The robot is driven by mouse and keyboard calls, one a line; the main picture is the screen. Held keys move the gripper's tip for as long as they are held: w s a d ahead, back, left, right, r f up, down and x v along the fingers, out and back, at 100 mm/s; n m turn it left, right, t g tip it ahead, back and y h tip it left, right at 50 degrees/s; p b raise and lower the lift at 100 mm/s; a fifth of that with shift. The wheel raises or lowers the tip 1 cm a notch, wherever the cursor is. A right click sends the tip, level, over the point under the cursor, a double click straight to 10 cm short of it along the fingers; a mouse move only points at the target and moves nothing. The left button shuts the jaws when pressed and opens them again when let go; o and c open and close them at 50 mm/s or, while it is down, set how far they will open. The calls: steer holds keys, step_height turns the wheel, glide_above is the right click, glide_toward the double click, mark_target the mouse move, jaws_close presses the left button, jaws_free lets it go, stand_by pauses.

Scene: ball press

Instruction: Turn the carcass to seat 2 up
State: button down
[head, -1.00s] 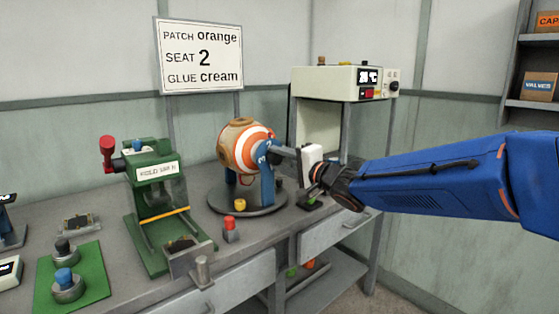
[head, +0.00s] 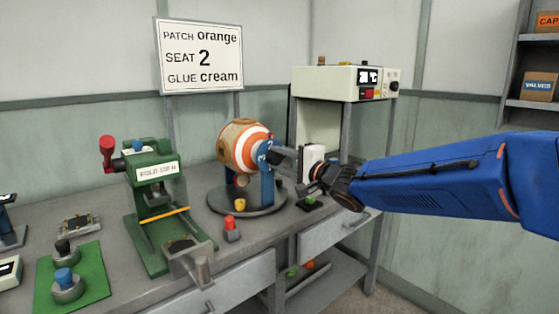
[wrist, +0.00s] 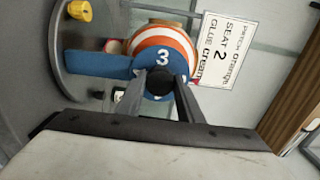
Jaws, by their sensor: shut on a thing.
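The carcass (head: 241,146) is a ball with orange, white and tan bands, held in a blue stand (head: 267,185) on a round grey turntable (head: 222,207). A blue disc on its side carries numbers; a 3 shows on the blue disc in the wrist view (wrist: 163,55), and a 2 and a 3 show in the head view. My gripper (head: 291,157) reaches in from the right. In the wrist view its fingers (wrist: 160,88) are closed around a dark round knob at the disc's centre. Which number is at the top is hard to tell.
A sign (head: 203,55) reads patch orange, seat 2, glue cream. A green press (head: 155,195) stands left of the turntable. A white oven-like box (head: 345,82) stands behind. A red button (head: 231,229) and a yellow knob (head: 239,205) sit at the front.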

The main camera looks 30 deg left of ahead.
steer(key=shift+f, duration=0.1)
steer(key=c, duration=1.2)
jaws_free()
steer(key=shift+d, duration=0.1)
steer(key=v, duration=1.7)
steer(key=shift+s+d, duration=0.1)
steer(key=shift+d, duration=0.05)
